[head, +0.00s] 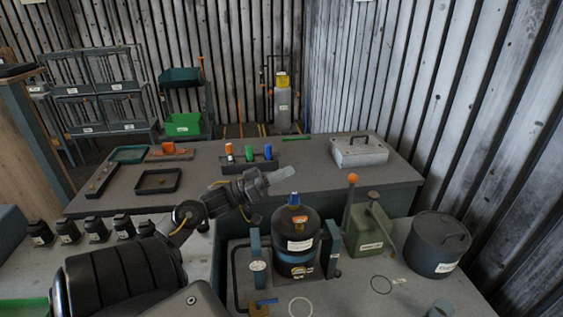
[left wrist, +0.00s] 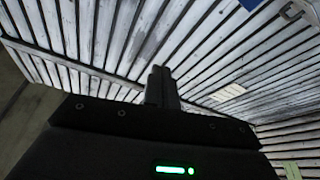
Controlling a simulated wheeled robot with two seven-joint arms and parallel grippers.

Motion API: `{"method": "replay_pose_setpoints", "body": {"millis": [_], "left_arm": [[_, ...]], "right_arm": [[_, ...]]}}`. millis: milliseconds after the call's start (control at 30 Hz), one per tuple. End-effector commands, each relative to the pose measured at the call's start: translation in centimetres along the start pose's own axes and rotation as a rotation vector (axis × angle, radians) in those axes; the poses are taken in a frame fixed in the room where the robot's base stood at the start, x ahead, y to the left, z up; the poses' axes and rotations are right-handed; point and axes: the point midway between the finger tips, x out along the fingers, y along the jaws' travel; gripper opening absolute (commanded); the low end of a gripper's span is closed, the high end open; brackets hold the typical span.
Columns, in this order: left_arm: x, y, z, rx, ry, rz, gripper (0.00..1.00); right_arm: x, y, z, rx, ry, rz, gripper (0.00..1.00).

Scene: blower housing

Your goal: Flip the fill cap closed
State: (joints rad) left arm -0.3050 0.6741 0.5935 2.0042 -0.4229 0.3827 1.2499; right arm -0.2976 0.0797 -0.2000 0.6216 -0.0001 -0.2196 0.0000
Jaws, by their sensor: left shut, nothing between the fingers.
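A dark cylindrical housing (head: 296,248) with a white label stands upright between two blue-grey posts on the front bench. A small blue piece (head: 294,199) with an orange part sticks up at its top; I cannot tell for sure whether this is the fill cap or how far it is open. My left gripper (head: 287,174) reaches in from the left, its fingertips just above and left of the blue piece in the picture, apart from it. Its fingers are shut and empty; they also show in the left wrist view (left wrist: 161,78), against the wall. My right gripper is not in view.
A green can (head: 370,229) with an orange-knobbed lever and a grey lidded pot (head: 437,245) stand right of the housing. Several black blocks (head: 96,229) sit at left. The back bench (head: 222,170) holds trays, a bottle rack and a grey handled box (head: 359,151).

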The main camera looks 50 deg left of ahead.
Motion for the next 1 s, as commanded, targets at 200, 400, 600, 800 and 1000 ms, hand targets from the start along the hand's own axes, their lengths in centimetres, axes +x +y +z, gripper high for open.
{"method": "replay_pose_setpoints", "body": {"millis": [200, 400, 600, 800, 1000], "left_arm": [[-0.5, 5.0, -1.5, 0.001, -0.001, 0.003, 0.0], [-1.0, 8.7, -2.4, 0.001, -0.001, 0.001, 0.0], [-1.3, 10.8, -2.8, 0.0, 0.0, 0.0, 0.0], [-1.3, 11.3, -3.0, -0.002, 0.0, -0.001, 0.0], [-1.3, 11.2, -3.0, -0.001, 0.0, -0.001, 0.0]], "right_arm": [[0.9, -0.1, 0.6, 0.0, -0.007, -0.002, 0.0], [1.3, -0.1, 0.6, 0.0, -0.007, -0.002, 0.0], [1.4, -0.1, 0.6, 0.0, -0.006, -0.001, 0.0], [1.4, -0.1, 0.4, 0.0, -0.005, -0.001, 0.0], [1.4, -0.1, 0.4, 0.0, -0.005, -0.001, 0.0]]}}
